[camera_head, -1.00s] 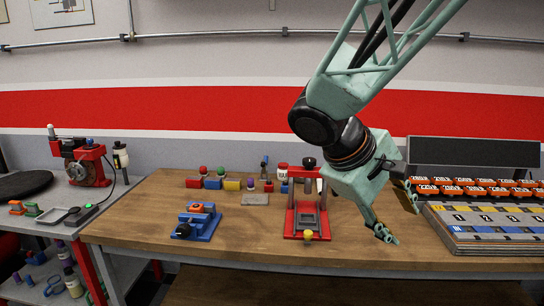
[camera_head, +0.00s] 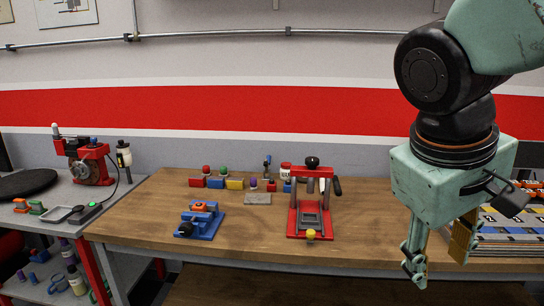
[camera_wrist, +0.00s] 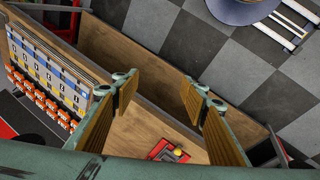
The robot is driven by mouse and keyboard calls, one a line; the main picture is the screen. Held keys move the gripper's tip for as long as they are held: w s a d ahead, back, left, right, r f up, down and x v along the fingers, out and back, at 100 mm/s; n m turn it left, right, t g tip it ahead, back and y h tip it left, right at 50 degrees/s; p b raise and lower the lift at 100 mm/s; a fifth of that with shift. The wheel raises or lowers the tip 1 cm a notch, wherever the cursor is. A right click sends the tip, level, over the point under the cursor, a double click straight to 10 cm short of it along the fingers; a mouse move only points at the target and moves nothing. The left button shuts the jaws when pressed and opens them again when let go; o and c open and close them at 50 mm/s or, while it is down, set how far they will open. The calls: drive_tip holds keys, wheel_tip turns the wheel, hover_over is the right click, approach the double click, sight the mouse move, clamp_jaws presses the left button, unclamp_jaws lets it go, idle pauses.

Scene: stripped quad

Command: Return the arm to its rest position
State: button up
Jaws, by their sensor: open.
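My gripper (camera_head: 436,262) hangs pointing down at the right of the head view, in front of the right part of the wooden workbench (camera_head: 260,242). Its two fingers are apart with nothing between them. In the wrist view the open fingers (camera_wrist: 165,92) frame the bench edge and the floor beyond it. My arm's upper links run out of the head view at the top right.
A red press (camera_head: 310,205) and a blue vise (camera_head: 200,220) stand on the bench. Colored blocks (camera_head: 235,184) line its back. A tray stack (camera_head: 510,228) lies partly behind my gripper.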

drive_tip(key=s+a+m+y, duration=0.1)
drive_tip(key=s+a, duration=0.2)
drive_tip(key=s, duration=0.3)
drive_tip(key=s+a+m+t+y, duration=0.1)
drive_tip(key=s+a+y, duration=0.1)
drive_tip(key=s+a, duration=0.2)
drive_tip(key=shift+s+f+m+t+y, duration=0.15)
drive_tip(key=shift+s+m+t+y, duration=0.15)
drive_tip(key=shift+s, duration=0.55)
drive_tip(key=shift+a, duration=0.1)
idle(0.5)
